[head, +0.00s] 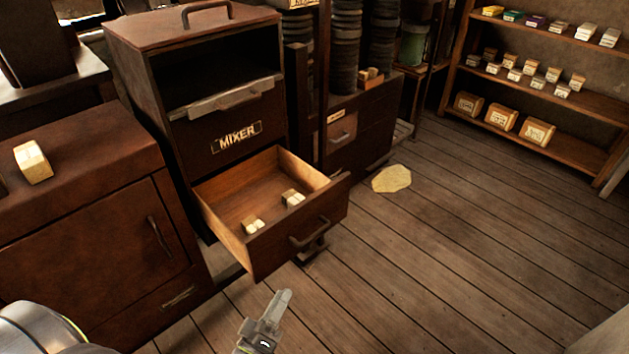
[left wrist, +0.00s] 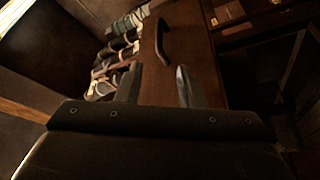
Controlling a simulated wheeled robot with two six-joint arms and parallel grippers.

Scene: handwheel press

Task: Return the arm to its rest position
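My left gripper (head: 280,297) is at the bottom of the head view, above the floor and in front of the open drawer, apart from it. In the left wrist view its two fingers (left wrist: 158,84) stand apart with nothing between them. Part of my left arm (head: 38,330) shows at the lower left of the head view. My right gripper is in neither view.
The mixer cabinet's drawer (head: 262,247) is pulled out, with two small pale blocks (head: 292,198) inside. A low brown cabinet (head: 90,240) with a pale block (head: 33,161) on top stands left. A yellowish patch (head: 391,179) lies on clear floor. Shelves (head: 545,88) stand far right.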

